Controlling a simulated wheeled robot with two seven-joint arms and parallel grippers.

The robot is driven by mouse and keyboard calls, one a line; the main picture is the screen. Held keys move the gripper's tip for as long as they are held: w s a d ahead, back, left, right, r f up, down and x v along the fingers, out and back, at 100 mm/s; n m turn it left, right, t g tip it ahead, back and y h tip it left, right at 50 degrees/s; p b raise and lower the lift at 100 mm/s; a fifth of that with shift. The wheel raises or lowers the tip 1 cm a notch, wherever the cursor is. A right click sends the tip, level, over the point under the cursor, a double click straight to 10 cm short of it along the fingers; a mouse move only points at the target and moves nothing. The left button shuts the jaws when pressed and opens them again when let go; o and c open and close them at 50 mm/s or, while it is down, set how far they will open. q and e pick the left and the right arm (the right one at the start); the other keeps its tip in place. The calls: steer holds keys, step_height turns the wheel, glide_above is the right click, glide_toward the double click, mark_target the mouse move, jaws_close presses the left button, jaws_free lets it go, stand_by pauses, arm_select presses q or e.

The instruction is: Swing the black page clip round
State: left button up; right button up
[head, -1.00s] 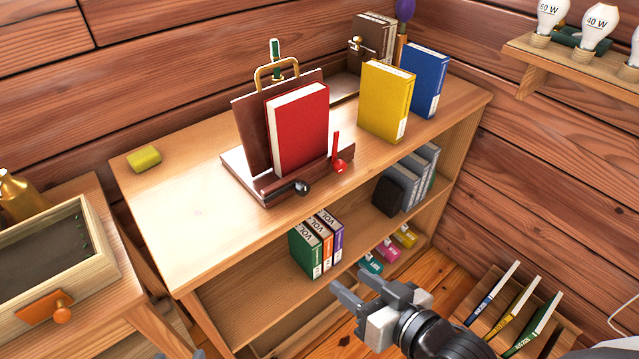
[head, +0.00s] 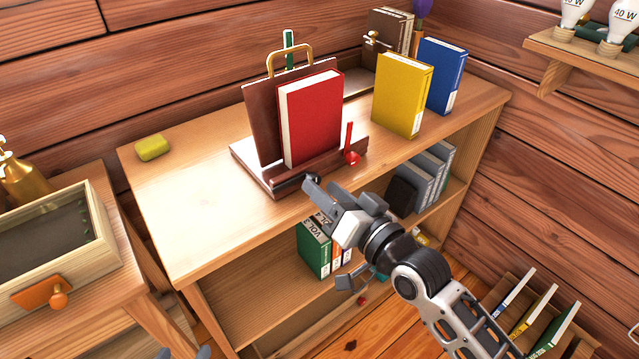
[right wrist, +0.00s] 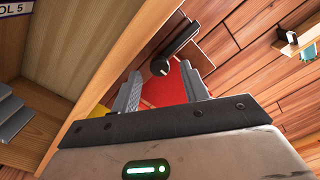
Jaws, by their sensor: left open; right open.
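The black page clip (head: 296,182) lies along the front ledge of the book stand (head: 250,170), its arm pointing left from a round pivot. It also shows in the right wrist view (right wrist: 180,42), beyond the fingertips. A red clip (head: 349,145) stands upright at the ledge's right end. A red book (head: 312,118) leans on the stand. My right gripper (head: 340,190) is open and empty, just in front of the ledge near the black clip's pivot. In the right wrist view the pivot is ahead of the open fingers (right wrist: 162,88). Only the tips of my left gripper (head: 182,354) show.
A yellow book (head: 402,95) and blue book (head: 445,75) stand right of the stand. Volumes (head: 315,245) stand on the shelf below. An open drawer unit (head: 50,250) is at left.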

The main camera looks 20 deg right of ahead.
steer(key=shift+x, duration=1.2)
jaws_close()
